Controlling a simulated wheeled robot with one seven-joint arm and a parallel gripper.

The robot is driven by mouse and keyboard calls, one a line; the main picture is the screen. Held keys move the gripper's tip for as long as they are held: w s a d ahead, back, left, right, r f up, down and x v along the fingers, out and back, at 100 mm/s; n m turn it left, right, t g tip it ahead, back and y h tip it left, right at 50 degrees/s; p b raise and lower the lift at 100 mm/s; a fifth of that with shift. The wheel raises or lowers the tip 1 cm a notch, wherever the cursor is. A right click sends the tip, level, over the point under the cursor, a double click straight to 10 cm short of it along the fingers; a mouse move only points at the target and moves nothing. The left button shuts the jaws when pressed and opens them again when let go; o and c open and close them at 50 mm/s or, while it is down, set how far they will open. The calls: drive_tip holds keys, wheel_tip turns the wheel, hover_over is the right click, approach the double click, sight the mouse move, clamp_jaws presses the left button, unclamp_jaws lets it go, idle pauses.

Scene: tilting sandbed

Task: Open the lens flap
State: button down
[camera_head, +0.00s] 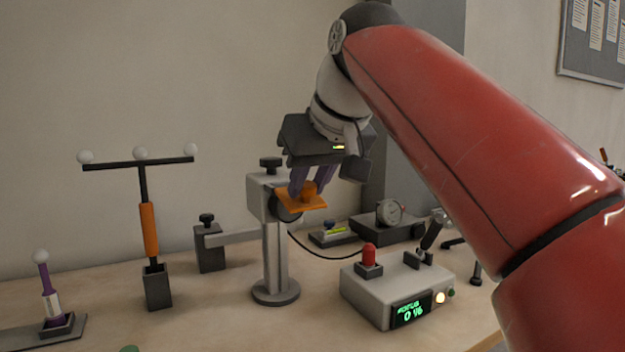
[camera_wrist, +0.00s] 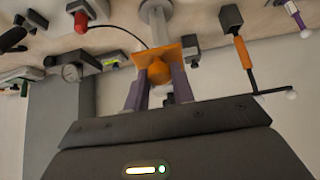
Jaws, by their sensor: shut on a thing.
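The orange lens flap (camera_head: 313,203) sits at the front of the grey camera head (camera_head: 258,196) on its upright post. In the head view the flap stands out nearly flat from the camera's face, with a dark round lens partly showing below it. My gripper (camera_head: 308,190) comes down from above with its purple fingers shut on the flap's orange knob. In the wrist view the flap (camera_wrist: 170,50) and its round knob (camera_wrist: 160,73) show between the fingers of my gripper (camera_wrist: 159,88). The flap's hinge is hidden.
A grey box (camera_head: 378,287) with a red knob and lit display stands to the right of the post (camera_head: 275,262). A dial gauge (camera_head: 389,212) is behind it. A T-shaped wand (camera_head: 149,225) with white balls stands left, and a purple-handled probe (camera_head: 51,305) at far left.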

drive_tip(key=shift+w+a+r+g, duration=0.15)
drive_tip(key=shift+r+g, duration=0.15)
drive_tip(key=shift+r, duration=0.15)
drive_tip(key=shift+h, duration=0.4)
drive_tip(key=c, duration=1.2)
unclamp_jaws()
